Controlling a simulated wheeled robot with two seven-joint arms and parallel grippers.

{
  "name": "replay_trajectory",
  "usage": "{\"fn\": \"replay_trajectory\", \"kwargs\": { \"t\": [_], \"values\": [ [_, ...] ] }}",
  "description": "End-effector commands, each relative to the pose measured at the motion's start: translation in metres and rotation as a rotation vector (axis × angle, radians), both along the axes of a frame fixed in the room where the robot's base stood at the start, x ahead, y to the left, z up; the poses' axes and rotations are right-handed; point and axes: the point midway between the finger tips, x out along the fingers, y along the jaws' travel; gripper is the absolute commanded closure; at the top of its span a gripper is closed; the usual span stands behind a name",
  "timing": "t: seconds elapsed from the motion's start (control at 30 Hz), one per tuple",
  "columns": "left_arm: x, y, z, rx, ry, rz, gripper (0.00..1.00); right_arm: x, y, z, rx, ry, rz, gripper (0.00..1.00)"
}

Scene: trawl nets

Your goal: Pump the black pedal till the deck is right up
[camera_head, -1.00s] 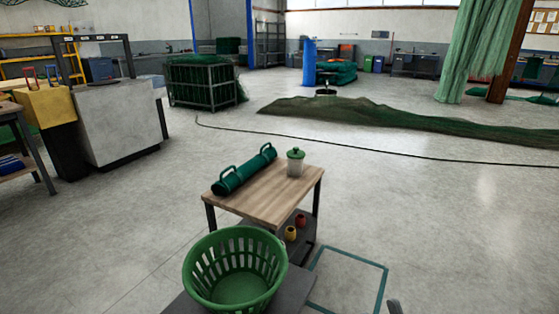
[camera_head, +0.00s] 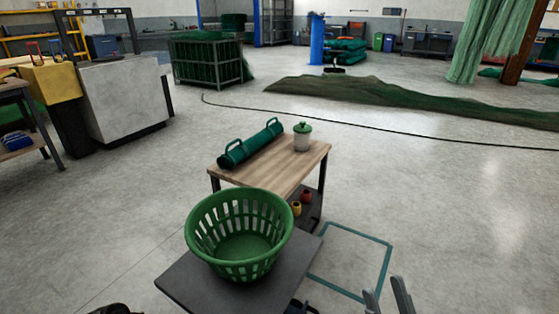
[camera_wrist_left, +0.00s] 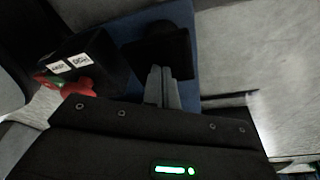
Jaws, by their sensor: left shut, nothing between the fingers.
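The dark grey deck (camera_head: 190,288) is at the bottom centre of the head view, level, with a green slatted basket (camera_head: 240,236) on it. In the left wrist view my left gripper (camera_wrist_left: 161,70) is shut and empty. Its tips reach the edge of a black pad (camera_wrist_left: 158,46), which looks like the pedal, over a blue base (camera_wrist_left: 122,30). I cannot tell whether they touch. My right gripper (camera_head: 388,295) shows at the bottom right of the head view, its two fingers apart, with nothing between them.
A wooden-topped table (camera_head: 275,168) stands just beyond the deck, with a green roll (camera_head: 250,143) and a lidded jar (camera_head: 302,137). A black box (camera_wrist_left: 88,65) with labels and a red part (camera_wrist_left: 65,86) is left of my left fingers.

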Motion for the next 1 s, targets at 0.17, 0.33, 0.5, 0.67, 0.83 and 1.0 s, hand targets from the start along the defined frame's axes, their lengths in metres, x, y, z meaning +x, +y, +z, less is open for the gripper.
{"fn": "replay_trajectory", "kwargs": {
  "t": [0.17, 0.33, 0.5, 0.67, 0.83, 1.0],
  "values": [
    [0.0, -0.001, 0.016, -0.001, 0.0, 0.0, 1.0, 0.0, 0.0, 0.018, 0.0, 0.0, 0.0, 0.64],
    [-0.001, -0.001, 0.032, -0.001, 0.002, 0.0, 1.0, 0.0, 0.0, 0.035, 0.0, 0.0, 0.0, 0.64],
    [-0.001, 0.0, 0.043, -0.001, 0.001, 0.0, 1.0, 0.0, 0.0, 0.047, 0.0, 0.0, 0.0, 0.64],
    [-0.001, 0.0, 0.042, -0.001, 0.001, 0.0, 1.0, 0.0, 0.0, 0.046, -0.001, 0.0, 0.001, 0.64],
    [0.0, 0.0, 0.042, -0.001, 0.001, 0.0, 1.0, 0.0, 0.0, 0.046, 0.0, 0.0, 0.0, 0.64],
    [0.0, 0.0, 0.037, -0.001, 0.001, 0.0, 1.0, 0.0, 0.0, 0.042, 0.0, 0.0, 0.0, 0.64]
  ]
}}
